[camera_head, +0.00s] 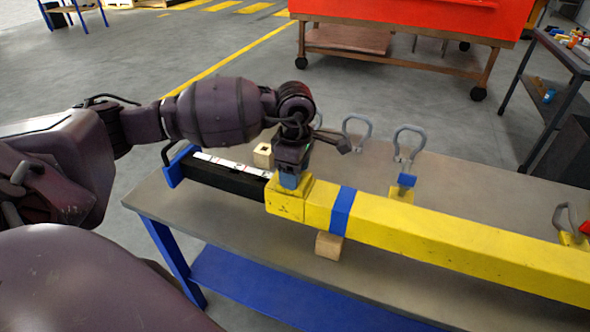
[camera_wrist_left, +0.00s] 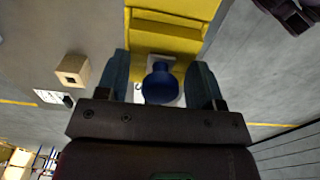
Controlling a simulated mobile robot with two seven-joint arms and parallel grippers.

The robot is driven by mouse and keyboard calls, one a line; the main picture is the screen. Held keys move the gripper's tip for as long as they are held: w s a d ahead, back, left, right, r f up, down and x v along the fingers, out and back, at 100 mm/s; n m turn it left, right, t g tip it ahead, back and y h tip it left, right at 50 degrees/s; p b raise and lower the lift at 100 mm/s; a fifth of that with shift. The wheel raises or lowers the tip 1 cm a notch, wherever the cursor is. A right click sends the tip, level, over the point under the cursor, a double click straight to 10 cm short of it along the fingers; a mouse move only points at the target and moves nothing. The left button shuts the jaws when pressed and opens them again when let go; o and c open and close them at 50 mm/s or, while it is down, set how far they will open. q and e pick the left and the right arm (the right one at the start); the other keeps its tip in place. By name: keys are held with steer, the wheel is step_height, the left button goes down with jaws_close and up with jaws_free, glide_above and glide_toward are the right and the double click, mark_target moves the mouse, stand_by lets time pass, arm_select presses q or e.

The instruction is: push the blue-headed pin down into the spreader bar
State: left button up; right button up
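The yellow spreader bar (camera_head: 430,232) lies across the table, with a raised yellow collar (camera_head: 287,205) at its left end and a black inner beam (camera_head: 228,180) going in from the left. My left gripper (camera_head: 290,180) points down just above the collar. In the left wrist view the blue pin head (camera_wrist_left: 160,84) sits between the two fingers of my left gripper (camera_wrist_left: 160,78), with a gap showing on each side, so the gripper is open around it. In the head view the gripper hides the pin. How deep the pin sits cannot be told. My right gripper is not seen.
The table (camera_head: 255,238) carries a small wooden block (camera_head: 263,155), which also shows in the wrist view (camera_wrist_left: 72,70). Another wood block (camera_head: 329,246) lies under the bar. Grey shackles (camera_head: 408,142) stand along the bar's far side. A red-topped cart (camera_head: 400,20) stands behind.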

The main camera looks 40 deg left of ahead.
arm_select(q)
steer(key=shift+s+f, duration=0.1)
steer(key=shift+f, duration=0.05)
step_height(320, 180, up, 6)
step_height(320, 180, up, 4)
steer(key=shift+f, duration=0.1)
steer(key=shift+r, duration=0.65)
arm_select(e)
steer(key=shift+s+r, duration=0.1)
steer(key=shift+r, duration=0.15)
